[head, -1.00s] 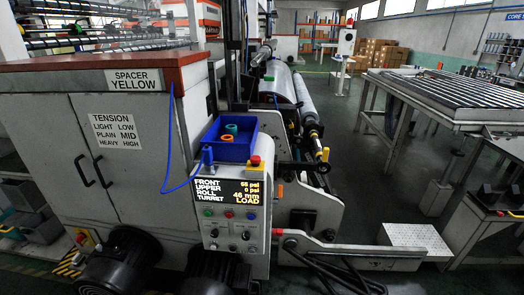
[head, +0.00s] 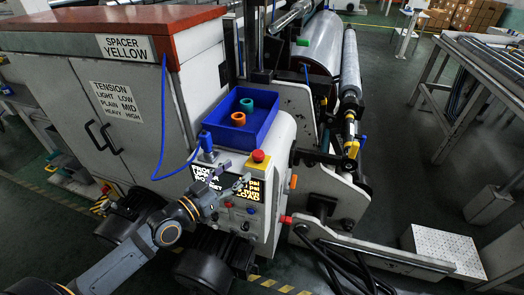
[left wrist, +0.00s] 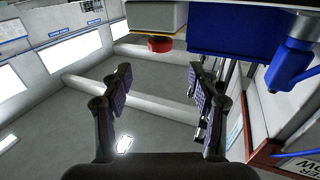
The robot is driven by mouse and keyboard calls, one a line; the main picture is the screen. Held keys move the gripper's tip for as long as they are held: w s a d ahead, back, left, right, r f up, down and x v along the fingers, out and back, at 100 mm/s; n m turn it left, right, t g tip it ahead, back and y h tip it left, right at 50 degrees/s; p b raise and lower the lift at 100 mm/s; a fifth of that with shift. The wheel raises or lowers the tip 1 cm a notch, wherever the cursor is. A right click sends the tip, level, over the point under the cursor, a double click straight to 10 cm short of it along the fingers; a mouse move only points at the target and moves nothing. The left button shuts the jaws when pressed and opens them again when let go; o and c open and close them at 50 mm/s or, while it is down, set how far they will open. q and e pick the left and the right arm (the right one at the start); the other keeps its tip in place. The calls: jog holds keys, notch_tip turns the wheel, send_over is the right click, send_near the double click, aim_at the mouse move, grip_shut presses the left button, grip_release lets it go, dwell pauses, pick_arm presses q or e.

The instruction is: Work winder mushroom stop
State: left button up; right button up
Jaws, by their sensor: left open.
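The red mushroom stop (head: 258,156) sits on a yellow base at the top right edge of the winder's control panel (head: 255,228). In the left wrist view the red mushroom stop (left wrist: 160,45) shows at the upper middle, beyond and between the lines of the two fingers. My left gripper (head: 240,186) is in front of the panel's display, just below and left of the stop, apart from it as far as I can tell. It is open and empty, its fingers spread in the left wrist view (left wrist: 160,88). My right gripper is not in view.
A blue bin (head: 264,132) with an orange and a teal ring stands behind the stop. A blue-capped fitting with a blue cable (head: 205,145) is at the panel's left. My arm partly hides the display (head: 247,198). Buttons and knobs sit below it. Rollers stand behind on the right.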

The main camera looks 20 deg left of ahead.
aim_at(254, 157)
pick_arm(q)
jog(key=b+x, duration=0.1)
jog(key=x, duration=0.8)
jog(key=shift+w, duration=0.15)
jog(key=shift+w+d+f, duration=0.1)
jog(key=shift+w+d, duration=0.25)
jog(key=shift+w, duration=0.2)
jog(key=shift+c, duration=0.2)
jog(key=c, duration=1)
grip_shut()
